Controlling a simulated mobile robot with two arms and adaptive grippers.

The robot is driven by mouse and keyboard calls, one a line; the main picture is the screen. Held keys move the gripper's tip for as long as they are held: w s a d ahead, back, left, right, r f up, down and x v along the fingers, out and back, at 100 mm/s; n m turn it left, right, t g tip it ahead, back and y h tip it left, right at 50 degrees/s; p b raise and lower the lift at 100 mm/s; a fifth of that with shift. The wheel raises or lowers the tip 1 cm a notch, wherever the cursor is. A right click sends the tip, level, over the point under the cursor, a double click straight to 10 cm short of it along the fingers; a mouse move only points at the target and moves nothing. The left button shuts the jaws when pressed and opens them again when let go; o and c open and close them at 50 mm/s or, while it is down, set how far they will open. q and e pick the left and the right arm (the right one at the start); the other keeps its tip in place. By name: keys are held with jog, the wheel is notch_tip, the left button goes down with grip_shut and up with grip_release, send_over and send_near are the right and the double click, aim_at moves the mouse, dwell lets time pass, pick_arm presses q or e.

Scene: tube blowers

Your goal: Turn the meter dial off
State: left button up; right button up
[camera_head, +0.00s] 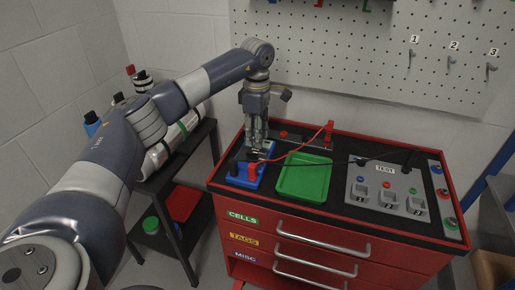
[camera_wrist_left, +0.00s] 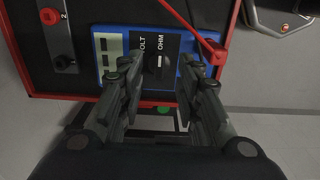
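The blue meter (camera_head: 240,182) lies at the left end of the red cart's top. In the left wrist view the meter (camera_wrist_left: 117,28) shows a grey display and a black panel marked VOLT and OHM. The dial (camera_wrist_left: 157,62) on that panel carries a white mark between the two words. My left gripper (camera_head: 257,148) points down over the meter. In the wrist view my left gripper (camera_wrist_left: 160,72) is open, with one finger on each side of the dial. I cannot tell whether the fingers touch it. My right gripper is not in view.
A green tray (camera_head: 304,178) lies right of the meter. A red lead (camera_head: 300,146) and a black lead (camera_head: 330,162) run across the cart top (camera_head: 338,228). A grey TEST panel (camera_head: 386,190) stands further right. A pegboard (camera_head: 350,60) is on the wall behind.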

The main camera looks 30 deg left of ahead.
aim_at(257, 153)
pick_arm(q)
notch_tip(257, 153, down, 6)
jog(key=shift+f+p, duration=0.1)
jog(key=shift+p, duration=0.3)
jog(key=shift+c, duration=0.6)
grip_shut()
